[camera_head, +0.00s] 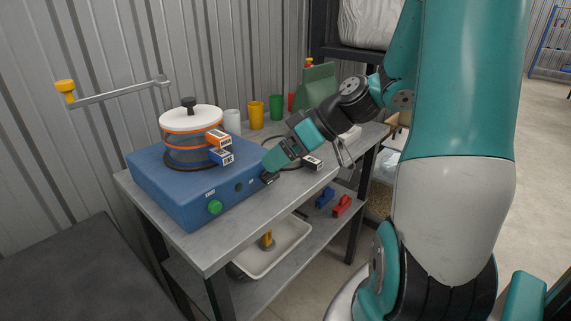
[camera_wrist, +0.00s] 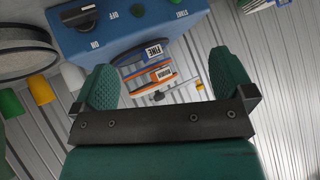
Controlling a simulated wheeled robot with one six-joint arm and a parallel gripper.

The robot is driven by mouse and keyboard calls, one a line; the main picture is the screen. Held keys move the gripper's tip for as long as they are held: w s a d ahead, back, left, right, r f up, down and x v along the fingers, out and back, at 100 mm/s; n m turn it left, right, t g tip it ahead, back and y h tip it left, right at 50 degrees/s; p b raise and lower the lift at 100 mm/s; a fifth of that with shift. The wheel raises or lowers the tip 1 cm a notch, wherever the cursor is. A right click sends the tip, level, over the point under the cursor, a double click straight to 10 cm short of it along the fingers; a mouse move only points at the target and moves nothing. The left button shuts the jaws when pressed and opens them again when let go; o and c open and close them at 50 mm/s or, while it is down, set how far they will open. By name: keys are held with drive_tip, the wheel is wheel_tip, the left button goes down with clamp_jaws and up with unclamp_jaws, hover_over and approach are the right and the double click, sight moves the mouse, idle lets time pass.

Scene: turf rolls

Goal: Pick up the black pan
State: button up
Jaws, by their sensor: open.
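The black pan appears to lie on the grey bench behind my gripper. In the head view its thin dark rim is mostly hidden by my wrist, and a black-and-white tag (camera_head: 312,162) shows at its right. In the wrist view a round, dark-rimmed vessel (camera_wrist: 22,62) at the left edge seems to be the same pan, cut off by the frame. My gripper (camera_head: 268,177) is at the right front of the blue shaker box (camera_head: 166,186). In the wrist view my gripper (camera_wrist: 167,82) is open, with nothing between its green fingers.
A sieve stack with a white lid (camera_head: 190,119) and orange and blue bands stands on the box. White, yellow (camera_head: 256,115) and green (camera_head: 277,107) cups stand along the wall. A white tray (camera_head: 272,250) is on the lower shelf. The bench's front strip is clear.

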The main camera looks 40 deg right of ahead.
drive_tip(key=s+d+f+m+t+h+b, duration=0.2)
drive_tip(key=d+f+t, duration=0.15)
drive_tip(key=d, duration=0.75)
drive_tip(key=m+t+h+b, duration=0.1)
drive_tip(key=m+t+h, duration=0.1)
drive_tip(key=t+h, duration=0.15)
approach(308, 158)
drive_tip(key=w, duration=0.2)
drive_tip(key=w+g+p, duration=0.1)
drive_tip(key=shift+w+a+n, duration=0.25)
drive_tip(key=shift+a+n, duration=0.05)
drive_tip(key=shift+a, duration=0.1)
drive_tip(key=shift+f+p+x, duration=0.15)
drive_tip(key=shift+p+x, duration=0.25)
drive_tip(key=shift+x, duration=1.15)
drive_tip(key=shift+f+p+x, duration=0.2)
drive_tip(key=shift+p+x, duration=0.15)
drive_tip(key=shift+x, duration=1.15)
drive_tip(key=shift+s+d, duration=0.1)
drive_tip(key=shift+d, duration=0.15)
drive_tip(key=c, duration=1.8)
drive_tip(key=shift+r, duration=0.15)
wheel_tip(308, 158, up, 20)
drive_tip(key=shift+p, duration=0.3)
